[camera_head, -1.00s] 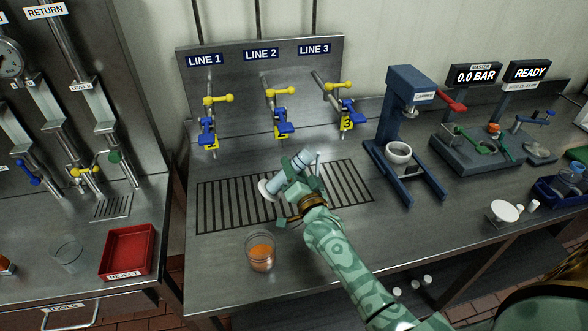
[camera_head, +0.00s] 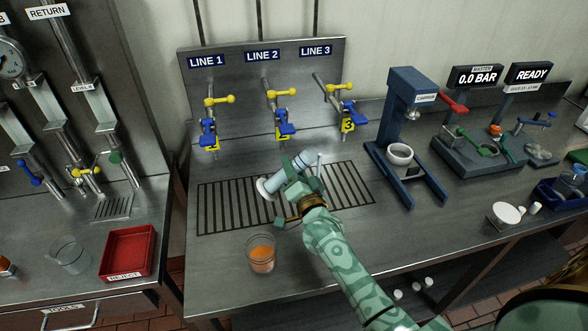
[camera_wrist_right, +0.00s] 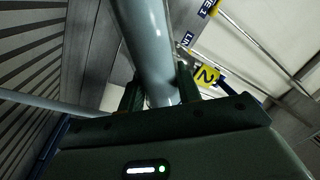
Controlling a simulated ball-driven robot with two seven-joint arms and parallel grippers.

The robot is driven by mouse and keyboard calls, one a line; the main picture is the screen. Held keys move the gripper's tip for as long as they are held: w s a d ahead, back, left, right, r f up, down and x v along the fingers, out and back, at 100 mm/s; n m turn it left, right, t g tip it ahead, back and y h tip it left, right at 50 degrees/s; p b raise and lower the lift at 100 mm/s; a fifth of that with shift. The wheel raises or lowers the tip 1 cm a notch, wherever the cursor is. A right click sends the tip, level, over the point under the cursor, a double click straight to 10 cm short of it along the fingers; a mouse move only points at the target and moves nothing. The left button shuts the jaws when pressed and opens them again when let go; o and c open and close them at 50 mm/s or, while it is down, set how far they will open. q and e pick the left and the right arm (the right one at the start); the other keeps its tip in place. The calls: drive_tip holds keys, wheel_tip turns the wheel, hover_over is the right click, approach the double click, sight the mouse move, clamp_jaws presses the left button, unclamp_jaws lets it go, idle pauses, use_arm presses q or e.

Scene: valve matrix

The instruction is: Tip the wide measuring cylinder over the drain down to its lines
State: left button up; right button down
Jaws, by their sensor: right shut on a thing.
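The measuring cylinder (camera_head: 282,174) is a pale blue-grey tube with a round whitish base (camera_head: 264,189). My right gripper (camera_head: 297,181) is shut on it and holds it tilted above the slotted drain (camera_head: 344,185). In the head view the base end points left and down, toward the drain's left part. The cylinder (camera_wrist_right: 148,45) also shows in the right wrist view between the two fingers (camera_wrist_right: 158,92). Its graduation lines and any liquid in it cannot be made out. My left gripper is not in view.
A glass with orange contents (camera_head: 261,254) stands in front of the drain. Yellow-handled taps (camera_head: 281,115) rise behind it. A blue press (camera_head: 405,130) stands to the right, and a red reject tray (camera_head: 128,251) sits on the left bench.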

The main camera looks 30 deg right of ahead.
sight(281, 182)
drive_tip(key=shift+a+r+m+h, duration=0.15)
drive_tip(key=shift+r+m, duration=0.3)
drive_tip(key=shift+m, duration=0.35)
drive_tip(key=shift+a+r+m+h, duration=0.15)
drive_tip(key=shift+r+m, duration=0.3)
drive_tip(key=shift+m, duration=0.35)
idle(1.5)
